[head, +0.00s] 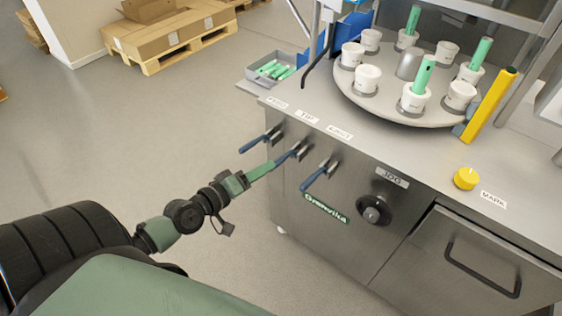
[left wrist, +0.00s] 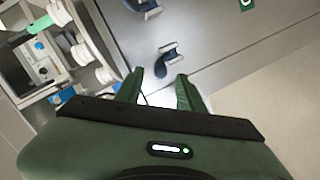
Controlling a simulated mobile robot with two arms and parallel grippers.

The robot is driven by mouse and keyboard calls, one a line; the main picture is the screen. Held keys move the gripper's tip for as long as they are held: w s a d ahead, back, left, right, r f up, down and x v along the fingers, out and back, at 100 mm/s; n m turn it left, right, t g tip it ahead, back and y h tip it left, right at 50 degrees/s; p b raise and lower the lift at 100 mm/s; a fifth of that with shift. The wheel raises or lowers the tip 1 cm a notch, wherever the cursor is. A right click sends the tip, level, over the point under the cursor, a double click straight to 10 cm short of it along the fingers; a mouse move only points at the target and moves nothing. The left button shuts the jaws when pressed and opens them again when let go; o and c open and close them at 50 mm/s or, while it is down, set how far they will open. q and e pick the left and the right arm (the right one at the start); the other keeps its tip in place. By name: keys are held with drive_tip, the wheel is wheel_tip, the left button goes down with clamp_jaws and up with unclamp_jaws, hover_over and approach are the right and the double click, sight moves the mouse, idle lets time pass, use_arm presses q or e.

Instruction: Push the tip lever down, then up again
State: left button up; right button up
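The tip lever (head: 297,150) is the middle of three blue-handled levers on the steel front, below the TIP label (head: 307,117). Its handle slopes like its neighbours, the feed lever (head: 255,143) and the eject lever (head: 318,178). My left gripper (head: 274,166) is at the outer end of the tip lever; contact cannot be told. In the left wrist view its two fingers (left wrist: 159,84) are apart with nothing between them. The tip lever (left wrist: 169,58) appears just beyond them, the eject lever (left wrist: 146,7) further up. My right gripper is not in view.
A black dial (head: 374,212) and drawer handle (head: 482,270) are on the front. Above stand a turntable (head: 392,108) with white cups and green tubes, a yellow post (head: 490,106) and a yellow knob (head: 466,178). A grey tray (head: 262,82) holds green tubes.

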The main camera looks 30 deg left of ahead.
sight(281, 161)
use_arm(q)
drive_tip(key=x, duration=0.6)
drive_tip(key=shift+f, duration=0.1)
clamp_jaws()
idle(1.3)
